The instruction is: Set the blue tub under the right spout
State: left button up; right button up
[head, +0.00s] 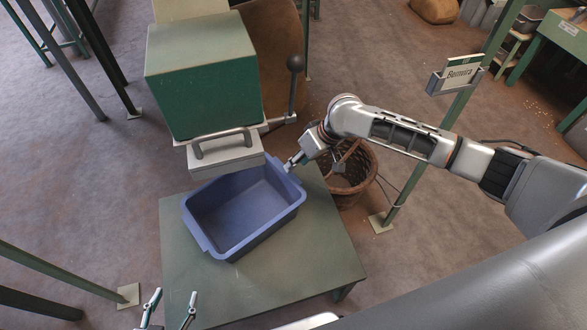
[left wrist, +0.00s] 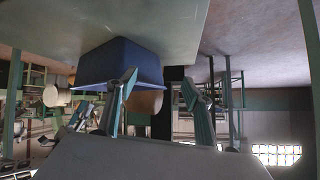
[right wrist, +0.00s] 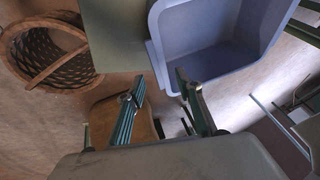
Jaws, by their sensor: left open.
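The blue tub (head: 222,238) stands upright and looks empty on a green table (head: 310,270), just in front of a grey spout (head: 228,160) under a green hopper (head: 203,95). Its far edge is close to the spout. My right gripper (head: 292,163) is at the tub's far right corner. In the right wrist view its fingers (right wrist: 160,95) are apart, with the tub's rim (right wrist: 156,45) close by; I cannot tell whether they touch. My left gripper (head: 170,308) is open and empty at the table's near left edge. The left wrist view shows the tub (left wrist: 120,62) beyond its fingers (left wrist: 155,95).
A wicker basket (head: 350,178) stands on the floor right of the table, below my right arm. A lever with a dark knob (head: 295,64) rises beside the hopper. The table's near right part is clear.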

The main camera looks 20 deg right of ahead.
jog(key=s+a+t+y, duration=0.1)
jog(key=s+a, duration=0.2)
jog(key=s, duration=0.1)
jog(key=s+a+n+t+y, duration=0.1)
jog(key=s+a, duration=0.3)
jog(key=s+a+f+t+y, duration=0.1)
jog(key=s+a, duration=0.2)
jog(key=a, duration=0.1)
jog(key=shift+s+a+f+t, duration=0.1)
jog(key=shift+s+a+t, duration=0.15)
jog(key=shift+s+t, duration=0.15)
pick_arm(q)
jog(key=shift+s+f, duration=0.15)
jog(key=shift+s, duration=0.1)
pick_arm(e)
jog(key=s+d+f+t+h, duration=0.1)
jog(key=s+d+f+h, duration=0.1)
jog(key=s+d, duration=0.5)
jog(key=s+d+f+t+h, duration=0.2)
jog(key=s+d, duration=0.6)
jog(key=s, duration=0.1)
jog(key=shift+f+t+h, duration=0.3)
jog(key=shift+h, duration=0.1)
